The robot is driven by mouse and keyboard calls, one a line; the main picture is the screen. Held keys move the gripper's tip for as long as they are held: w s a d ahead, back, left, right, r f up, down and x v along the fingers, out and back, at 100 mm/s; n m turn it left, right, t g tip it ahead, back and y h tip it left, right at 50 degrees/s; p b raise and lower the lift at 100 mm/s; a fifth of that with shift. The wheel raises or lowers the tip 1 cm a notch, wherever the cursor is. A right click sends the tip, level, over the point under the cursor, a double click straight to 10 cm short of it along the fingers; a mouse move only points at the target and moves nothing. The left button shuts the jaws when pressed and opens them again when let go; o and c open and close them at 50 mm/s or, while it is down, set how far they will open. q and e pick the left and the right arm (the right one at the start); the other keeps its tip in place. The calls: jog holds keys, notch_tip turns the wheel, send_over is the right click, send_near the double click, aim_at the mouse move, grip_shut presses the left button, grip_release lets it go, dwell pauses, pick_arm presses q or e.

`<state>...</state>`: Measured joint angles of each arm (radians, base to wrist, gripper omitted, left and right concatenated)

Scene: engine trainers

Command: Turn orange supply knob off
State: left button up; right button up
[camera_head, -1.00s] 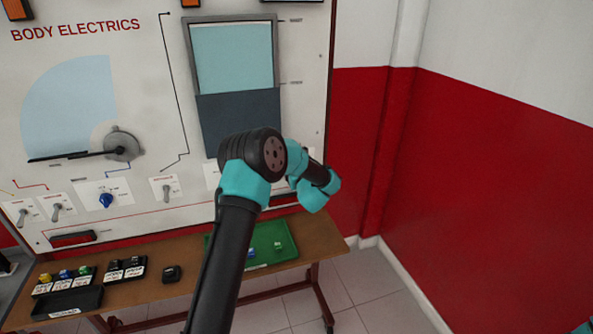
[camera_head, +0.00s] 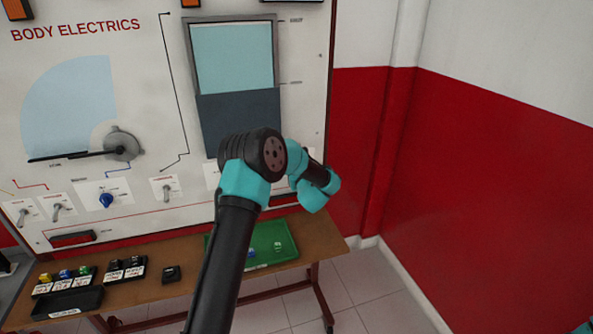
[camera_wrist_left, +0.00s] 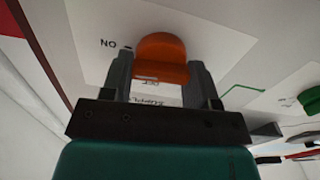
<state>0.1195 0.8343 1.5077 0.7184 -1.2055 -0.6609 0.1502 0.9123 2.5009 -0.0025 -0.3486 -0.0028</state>
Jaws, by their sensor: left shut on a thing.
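The orange supply knob (camera_wrist_left: 163,47) shows in the left wrist view on a white label plate of the panel. My left gripper (camera_wrist_left: 160,78) has its fingers on either side of the knob, shut on it. The label's lettering appears upside down, with "ON" to the left of the knob and "SUPPLY" between the fingers. Which way the knob points is hard to tell. In the head view my arm hides the knob and gripper. My right gripper is not in view.
A green knob (camera_wrist_left: 310,100) sits right of the orange one in the wrist view. In the head view the panel carries toggle switches and a blue knob (camera_head: 106,200). Below it, a bench (camera_head: 325,240) holds a green tray (camera_head: 285,252) and small labelled blocks.

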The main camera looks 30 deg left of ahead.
pick_arm(q)
jog(key=n, duration=0.3)
jog(key=shift+n, duration=0.4)
jog(key=n, duration=0.4)
jog(key=shift+s+a+f+n, duration=0.1)
jog(key=shift+n, duration=0.2)
jog(key=n, duration=0.4)
jog(key=shift+f, duration=0.1)
jog(key=n, duration=0.4)
jog(key=shift+n, duration=0.3)
jog(key=o, duration=0.9)
jog(key=shift+s, duration=0.15)
